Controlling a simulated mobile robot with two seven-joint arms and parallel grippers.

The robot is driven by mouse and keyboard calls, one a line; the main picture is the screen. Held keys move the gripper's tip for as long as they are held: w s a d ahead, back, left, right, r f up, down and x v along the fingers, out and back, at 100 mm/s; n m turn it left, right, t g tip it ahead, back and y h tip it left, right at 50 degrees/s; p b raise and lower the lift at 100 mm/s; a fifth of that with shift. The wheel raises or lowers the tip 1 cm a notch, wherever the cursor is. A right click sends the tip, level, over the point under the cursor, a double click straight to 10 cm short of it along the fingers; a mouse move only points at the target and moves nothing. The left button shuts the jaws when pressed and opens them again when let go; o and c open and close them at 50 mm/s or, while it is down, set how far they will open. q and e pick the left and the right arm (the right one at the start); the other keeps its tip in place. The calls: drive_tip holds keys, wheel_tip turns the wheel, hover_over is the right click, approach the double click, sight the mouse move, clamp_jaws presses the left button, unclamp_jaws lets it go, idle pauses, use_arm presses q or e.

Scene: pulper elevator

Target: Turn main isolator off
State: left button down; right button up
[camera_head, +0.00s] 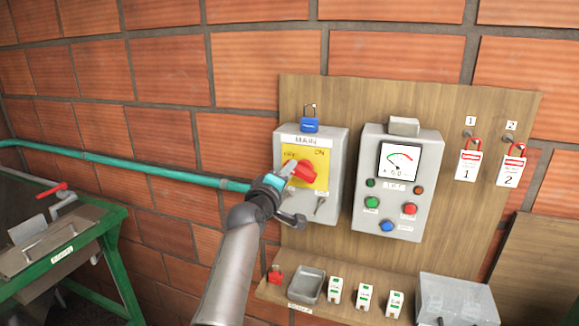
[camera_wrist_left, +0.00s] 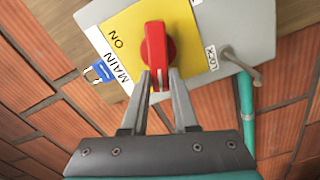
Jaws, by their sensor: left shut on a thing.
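The main isolator (camera_head: 335,160) is a grey box with a yellow plate and a red rotary handle (camera_head: 305,172). The plate has OFF at the left and ON at the right. My left gripper (camera_head: 284,174) comes from the lower left and covers part of the plate. In the left wrist view, its fingers (camera_wrist_left: 159,82) are closed around one end of the red handle (camera_wrist_left: 154,45), the end away from the ON label. The handle lies roughly level across the plate. My right gripper is not in view.
A blue padlock (camera_head: 310,122) hangs above the isolator. A control box (camera_head: 395,185) with a gauge and buttons stands to its right, then red lockout tags (camera_head: 468,162). A shelf below holds a metal tray (camera_head: 307,284) and a clear box (camera_head: 455,298). A teal pipe (camera_head: 130,166) runs left.

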use_arm(q)
drive_tip(key=shift+f+n+p, duration=0.2)
drive_tip(key=shift+n, duration=0.8)
drive_tip(key=shift+f+n+p, duration=0.2)
drive_tip(key=shift+n, duration=0.8)
drive_tip(key=c, duration=0.7)
unclamp_jaws()
drive_tip(key=shift+a, duration=0.1)
